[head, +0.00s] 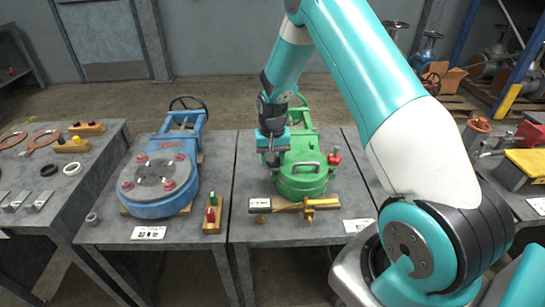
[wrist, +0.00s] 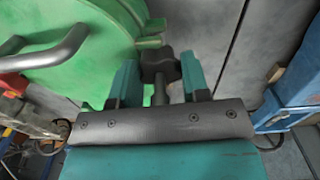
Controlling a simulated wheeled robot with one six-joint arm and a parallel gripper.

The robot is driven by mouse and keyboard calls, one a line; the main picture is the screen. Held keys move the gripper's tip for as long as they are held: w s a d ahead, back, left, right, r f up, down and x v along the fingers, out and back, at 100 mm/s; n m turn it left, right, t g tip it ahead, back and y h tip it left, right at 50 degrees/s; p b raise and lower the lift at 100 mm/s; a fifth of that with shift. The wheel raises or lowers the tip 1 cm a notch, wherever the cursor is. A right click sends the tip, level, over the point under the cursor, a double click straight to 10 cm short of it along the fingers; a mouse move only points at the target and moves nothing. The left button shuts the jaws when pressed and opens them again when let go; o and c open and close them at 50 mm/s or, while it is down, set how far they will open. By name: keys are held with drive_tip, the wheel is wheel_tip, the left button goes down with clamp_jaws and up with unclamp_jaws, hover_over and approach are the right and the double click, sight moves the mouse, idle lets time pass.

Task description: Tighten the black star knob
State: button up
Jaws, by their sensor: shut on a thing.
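The black star knob (wrist: 158,64) shows in the wrist view between the two teal fingers of my gripper (wrist: 160,76). The jaws are shut on it, and a dark stem runs from it back toward the gripper body. The knob sits beside the rim of the green round housing (wrist: 75,50), close to a green lug. In the head view my gripper (head: 272,155) is at the left side of the green housing (head: 305,180), pointing down. The knob cannot be made out there, as the gripper hides that spot.
A blue housing (head: 160,183) with red knobs stands on the left table. A small block with red and green pegs (head: 213,213) is nearby.

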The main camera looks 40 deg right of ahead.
drive_tip(key=shift+w+d, duration=0.1)
drive_tip(key=o, duration=0.9)
wheel_tip(320, 180, up, 18)
drive_tip(key=shift+f, duration=0.25)
drive_tip(key=shift+p, duration=0.3)
